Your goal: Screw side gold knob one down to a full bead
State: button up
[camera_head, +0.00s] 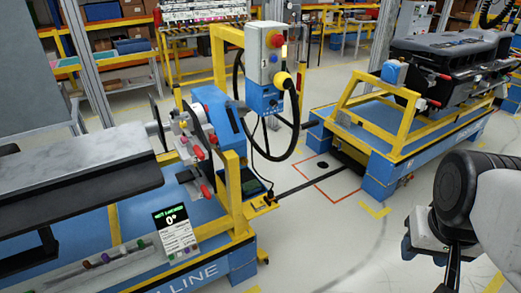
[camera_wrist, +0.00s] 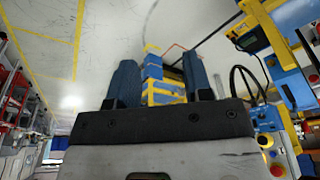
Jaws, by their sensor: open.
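No gold side knob can be made out in either view. In the head view, several small red-tipped handles and light fittings (camera_head: 196,152) sit at the right end of the dashboard module (camera_head: 70,190) at the left. My gripper is at the far right of the head view, well apart from that module. In the wrist view, the two dark blue fingers of my gripper (camera_wrist: 160,80) are spread with nothing between them.
A tray (camera_head: 130,262) with several small coloured pieces lies at the stand's front. A control box (camera_head: 268,50) on a yellow post, with a hanging black cable, stands mid-view. A second blue-and-yellow carriage (camera_head: 385,137) carries a black assembly. Pale floor (camera_head: 340,225) between is mostly clear.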

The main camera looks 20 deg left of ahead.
dwell(0.4)
jog(key=w+a+f+n+t, duration=0.1)
jog(key=w+a+n+t, duration=0.15)
jog(key=w, duration=0.85)
jog(key=w+a+f+n+t+y, duration=0.1)
jog(key=w+a+n+t, duration=0.15)
jog(key=w, duration=0.95)
jog(key=w+a+f+n+t, duration=0.1)
jog(key=w+a+n+t, duration=0.15)
jog(key=w, duration=0.85)
jog(key=w+a+f+n+t+y, duration=0.2)
jog(key=w+a+f+n+y, duration=0.15)
jog(key=w+a, duration=0.5)
jog(key=w+a+f+n+y, duration=0.6)
jog(key=w+a+f+n, duration=0.15)
jog(key=a+f, duration=0.45)
jog(key=s+a+f+n+g+y, duration=0.2)
jog(key=a+f+n+y, duration=0.3)
jog(key=a+f+y, duration=0.3)
jog(key=a+f+g, duration=0.1)
jog(key=a+f, duration=0.3)
jog(key=f, duration=0.1)
jog(key=shift+a+f+n, duration=0.15)
jog(key=shift+f+n, duration=0.15)
jog(key=shift+n, duration=0.05)
